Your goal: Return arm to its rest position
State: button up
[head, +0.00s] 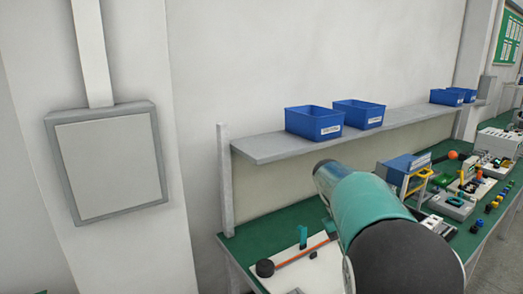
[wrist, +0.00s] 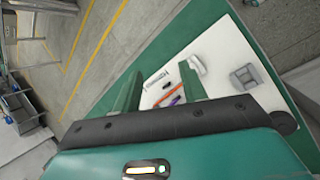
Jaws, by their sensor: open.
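My arm (head: 365,205) reaches out over the green workbench (head: 236,246) in the head view, its teal and black links covering part of the bench. My gripper (wrist: 160,90) shows in the wrist view with its two green fingers apart and nothing between them. Beyond the fingers lies a white board (wrist: 215,57) on the green bench top, with small parts on it. The gripper is above the bench and apart from these parts.
A grey shelf (head: 270,149) above the bench holds blue bins (head: 314,122). A grey wall box (head: 110,160) is at the left. Equipment and small parts crowd the bench at the right (head: 480,180). The wrist view shows open floor with yellow lines (wrist: 100,35).

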jog(key=s+a+r+t+y, duration=0.1)
jog(key=s+a+t, duration=0.3)
jog(key=s, duration=0.8)
jog(key=s+a+r+t+y, duration=0.1)
jog(key=s+a+t+y, duration=0.2)
jog(key=s, duration=0.9)
jog(key=shift+s+a+r+t, duration=0.25)
jog(key=shift+a+t, duration=0.4)
jog(key=shift+t, duration=0.55)
jog(key=shift+d, duration=0.1)
